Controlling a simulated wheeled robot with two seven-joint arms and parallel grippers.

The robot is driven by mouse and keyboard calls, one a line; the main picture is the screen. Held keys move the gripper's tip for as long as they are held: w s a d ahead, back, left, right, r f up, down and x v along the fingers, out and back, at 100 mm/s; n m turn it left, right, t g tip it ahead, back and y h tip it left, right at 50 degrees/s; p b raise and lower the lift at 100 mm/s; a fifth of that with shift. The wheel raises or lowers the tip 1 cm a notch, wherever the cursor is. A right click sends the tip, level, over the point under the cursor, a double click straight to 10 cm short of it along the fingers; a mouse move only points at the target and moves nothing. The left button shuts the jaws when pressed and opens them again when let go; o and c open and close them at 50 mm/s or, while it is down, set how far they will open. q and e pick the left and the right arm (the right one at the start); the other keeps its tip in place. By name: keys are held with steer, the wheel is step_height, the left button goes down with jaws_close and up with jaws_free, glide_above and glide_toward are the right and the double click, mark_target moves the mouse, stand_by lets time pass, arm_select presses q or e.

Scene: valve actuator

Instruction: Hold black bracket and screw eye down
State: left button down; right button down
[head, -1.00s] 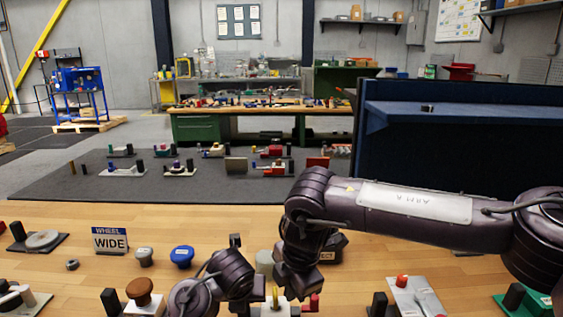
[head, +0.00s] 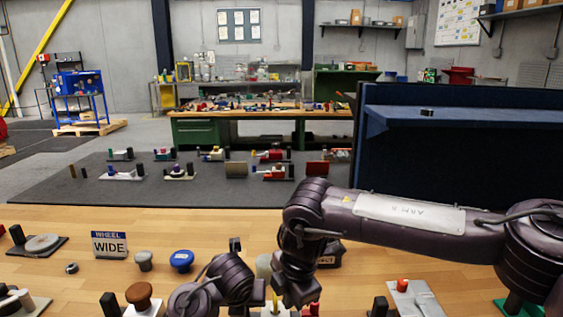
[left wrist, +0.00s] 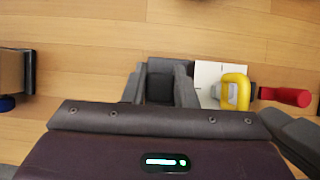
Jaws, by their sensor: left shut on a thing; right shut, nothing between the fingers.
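In the left wrist view my left gripper (left wrist: 165,85) is shut on the black bracket (left wrist: 160,88), a dark block between its two fingers. A white plate (left wrist: 206,78) lies to the right of it. On the plate stands the yellow screw eye (left wrist: 237,88), with a red handle (left wrist: 286,96) beyond it. In the head view the screw eye (head: 275,302) shows only as a small yellow bit, next to my right gripper (head: 298,298). The right gripper is shut and empty, pointing down; its fingertips are hard to see. My left arm hides the bracket in the head view.
On the wooden table stand a brown knob (head: 138,294), a blue knob (head: 181,260), a grey knob (head: 144,260) and a "WHEEL WIDE" sign (head: 109,244). A plate with a red button (head: 402,286) lies to the right. Bare wood shows at the left middle.

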steer(key=shift+w+a, duration=0.25)
steer(key=shift+a, duration=0.05)
stand_by(0.5)
steer(key=shift+s+a, duration=0.15)
stand_by(0.4)
steer(key=shift+s+a, duration=0.3)
steer(key=shift+a, duration=0.05)
steer(key=shift+s+a, duration=0.15)
steer(key=shift+a, duration=0.35)
steer(key=shift+s, duration=0.15)
stand_by(0.3)
steer(key=shift+s, duration=0.1)
steer(key=v, duration=0.3)
steer(key=w+v, duration=0.1)
steer(key=v, duration=0.1)
steer(key=shift+s+a+r, duration=0.1)
steer(key=shift+a+r, duration=0.05)
steer(key=shift+r, duration=0.35)
